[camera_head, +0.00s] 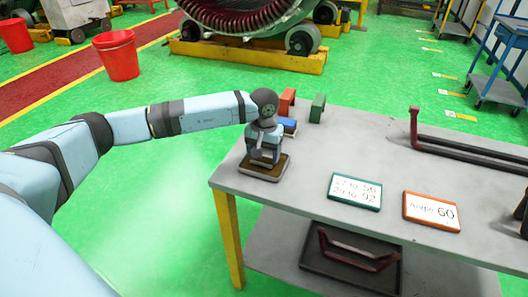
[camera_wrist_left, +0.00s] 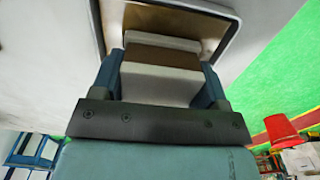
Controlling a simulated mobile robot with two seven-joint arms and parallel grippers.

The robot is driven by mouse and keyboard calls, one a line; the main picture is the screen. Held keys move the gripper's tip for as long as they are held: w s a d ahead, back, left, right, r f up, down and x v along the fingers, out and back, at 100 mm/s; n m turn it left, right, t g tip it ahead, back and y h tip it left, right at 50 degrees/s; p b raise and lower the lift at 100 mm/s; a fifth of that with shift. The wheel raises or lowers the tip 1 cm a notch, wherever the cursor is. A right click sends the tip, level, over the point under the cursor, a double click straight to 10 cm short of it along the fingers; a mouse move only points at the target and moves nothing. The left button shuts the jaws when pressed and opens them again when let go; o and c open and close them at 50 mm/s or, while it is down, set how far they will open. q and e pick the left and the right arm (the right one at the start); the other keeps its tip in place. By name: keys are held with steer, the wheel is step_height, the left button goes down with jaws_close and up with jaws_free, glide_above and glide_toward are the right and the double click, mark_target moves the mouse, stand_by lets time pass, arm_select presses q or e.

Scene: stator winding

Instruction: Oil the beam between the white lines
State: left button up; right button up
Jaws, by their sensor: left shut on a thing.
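My left gripper (camera_head: 263,156) points down at the table's near left corner, over a small dark-rimmed tray (camera_head: 262,176) with a brown inside. In the left wrist view, its two blue fingers (camera_wrist_left: 162,82) are shut on a pale block (camera_wrist_left: 158,86) with a brown band. The block is at or just above the tray (camera_wrist_left: 229,38); I cannot tell whether it touches the bottom. A long dark beam (camera_head: 470,150) with a reddish upright end lies on the table at the right. White lines on it cannot be made out. My right gripper is not in view.
The grey table (camera_head: 310,160) holds a green-framed card (camera_head: 355,191) and an orange-framed card (camera_head: 431,212). Red (camera_head: 287,101), green (camera_head: 317,108) and blue (camera_head: 288,124) blocks stand behind the gripper. A dark tray (camera_head: 350,262) sits on the lower shelf.

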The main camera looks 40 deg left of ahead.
arm_select(q)
steer(key=shift+f, duration=0.2)
stand_by(1.0)
stand_by(0.5)
steer(key=shift+r, duration=0.1)
steer(key=shift+r, duration=0.45)
steer(key=shift+r+p, duration=1.35)
steer(key=shift+r, duration=1.65)
